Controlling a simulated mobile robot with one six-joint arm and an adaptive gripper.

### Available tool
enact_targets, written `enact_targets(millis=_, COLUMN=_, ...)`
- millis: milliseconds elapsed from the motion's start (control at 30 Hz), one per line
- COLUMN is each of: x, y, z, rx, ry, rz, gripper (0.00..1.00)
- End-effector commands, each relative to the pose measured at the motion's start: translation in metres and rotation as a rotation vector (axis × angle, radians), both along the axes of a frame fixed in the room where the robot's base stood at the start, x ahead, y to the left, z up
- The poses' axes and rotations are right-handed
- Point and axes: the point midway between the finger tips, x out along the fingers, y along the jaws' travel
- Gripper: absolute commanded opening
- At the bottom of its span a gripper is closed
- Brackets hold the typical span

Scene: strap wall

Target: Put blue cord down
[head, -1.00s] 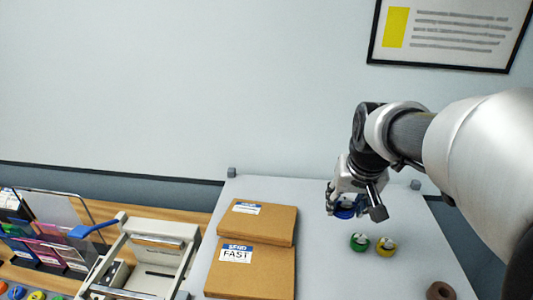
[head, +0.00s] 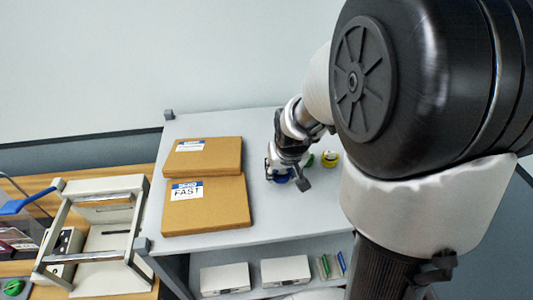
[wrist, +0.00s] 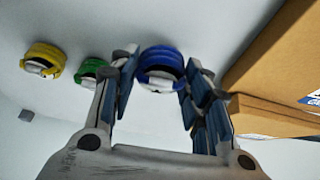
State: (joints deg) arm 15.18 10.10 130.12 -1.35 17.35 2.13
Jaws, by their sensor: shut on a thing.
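The blue cord (wrist: 162,60) is a coiled ring with a pale band, between the fingers of my gripper (wrist: 161,72) in the wrist view. My gripper is shut on it. In the head view my gripper (head: 288,172) is over the grey table (head: 240,238), right of the brown boxes, and the blue cord (head: 281,179) shows partly beneath it. I cannot tell whether the cord touches the table.
A green cord (wrist: 92,70) and a yellow cord (wrist: 43,60) lie beside the blue one. Brown boxes (head: 205,205) lie left of my gripper. White boxes (head: 285,270) sit on a lower shelf. A cream-framed device (head: 100,225) stands on the wooden counter.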

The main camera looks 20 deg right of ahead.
Motion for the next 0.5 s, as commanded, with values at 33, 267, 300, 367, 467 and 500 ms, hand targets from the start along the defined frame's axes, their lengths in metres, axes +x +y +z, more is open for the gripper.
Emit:
enact_targets(millis=33, x=-0.001, y=0.000, z=-0.011, rx=0.001, ry=0.005, rz=0.000, gripper=0.19)
enact_targets(millis=267, x=0.000, y=0.000, z=-0.024, rx=0.000, ry=0.000, rz=0.001, gripper=0.19)
enact_targets(millis=300, x=0.000, y=0.000, z=-0.024, rx=0.000, ry=0.000, rz=0.001, gripper=0.19)
enact_targets(millis=367, x=0.000, y=0.000, z=-0.023, rx=0.000, ry=0.000, rz=0.000, gripper=0.19)
enact_targets(millis=467, x=0.000, y=0.000, z=-0.024, rx=0.000, ry=0.000, rz=0.000, gripper=0.19)
enact_targets(millis=500, x=0.000, y=0.000, z=-0.025, rx=0.000, ry=0.000, rz=0.000, gripper=0.19)
